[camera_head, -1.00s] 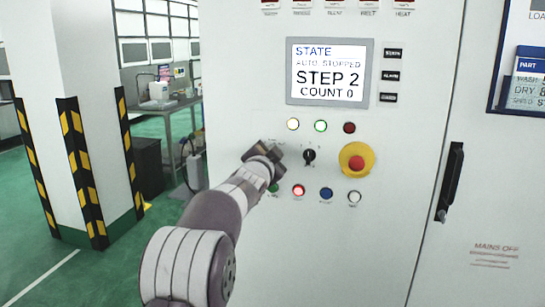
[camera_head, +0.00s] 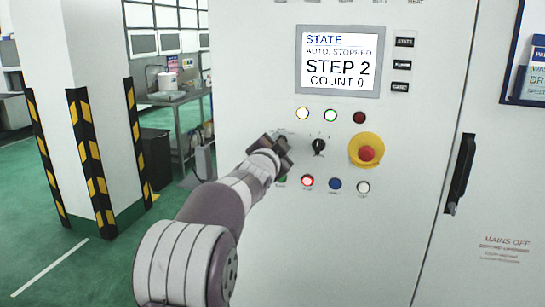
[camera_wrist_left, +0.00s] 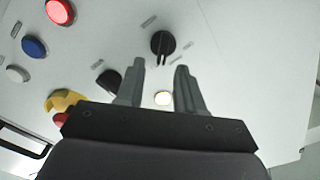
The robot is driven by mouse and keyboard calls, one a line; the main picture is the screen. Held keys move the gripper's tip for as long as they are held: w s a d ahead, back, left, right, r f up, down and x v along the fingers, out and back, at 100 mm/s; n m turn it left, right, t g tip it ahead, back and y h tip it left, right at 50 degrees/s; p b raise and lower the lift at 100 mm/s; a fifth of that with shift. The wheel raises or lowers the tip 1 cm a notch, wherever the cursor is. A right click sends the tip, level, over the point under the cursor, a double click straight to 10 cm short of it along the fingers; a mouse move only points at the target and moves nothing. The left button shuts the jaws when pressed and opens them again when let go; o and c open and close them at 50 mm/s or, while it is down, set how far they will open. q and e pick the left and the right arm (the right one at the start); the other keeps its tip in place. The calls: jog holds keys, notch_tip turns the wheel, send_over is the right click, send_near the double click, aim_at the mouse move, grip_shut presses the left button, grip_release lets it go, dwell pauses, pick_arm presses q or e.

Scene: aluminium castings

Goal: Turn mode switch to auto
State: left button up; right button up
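Two black rotary knobs are on the white cabinet front. One knob (camera_head: 318,146) is left of the yellow emergency stop and also shows in the left wrist view (camera_wrist_left: 110,80). The other knob (camera_wrist_left: 162,43) lies just beyond the fingertips in the left wrist view; in the head view my gripper hides it. I cannot read which is the mode switch. My left gripper (camera_head: 283,146) is at the panel, left of the visible knob. Its two fingers (camera_wrist_left: 158,75) are apart, with nothing held between them. My right gripper is not in view.
The red-and-yellow emergency stop (camera_head: 367,151) is right of the knobs. Lamps (camera_head: 330,115) sit above, and a button row (camera_head: 335,184) below. The screen (camera_head: 338,60) reads "AUTO", "STOPPED", "STEP 2", "COUNT 0". A striped pillar (camera_head: 85,120) stands at left.

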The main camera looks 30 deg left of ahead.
pick_arm(q)
jog(key=b+v, duration=0.1)
jog(key=v, duration=0.9)
jog(key=shift+s+a, duration=0.1)
jog(key=s+d+f+n+g+h, duration=0.1)
jog(key=s+d+f+n+g, duration=0.2)
jog(key=f, duration=0.8)
jog(key=s+f+n+g, duration=0.3)
jog(key=s+f+g, duration=0.25)
jog(key=f, duration=0.55)
jog(key=s+d+f+n+g+h, duration=0.1)
jog(key=s+d+f+g+h, duration=0.1)
jog(key=s+d+f+g, duration=0.4)
jog(key=s+d+f+m+g+h+p, duration=0.1)
jog(key=s+d+f+g+h+p, duration=0.1)
jog(key=s+d+f, duration=0.55)
notch_tip(320, 180, up, 12)
jog(key=s+p, duration=0.1)
jog(key=p, duration=0.9)
jog(key=shift+d+y, duration=0.3)
jog(key=shift+d, duration=0.15)
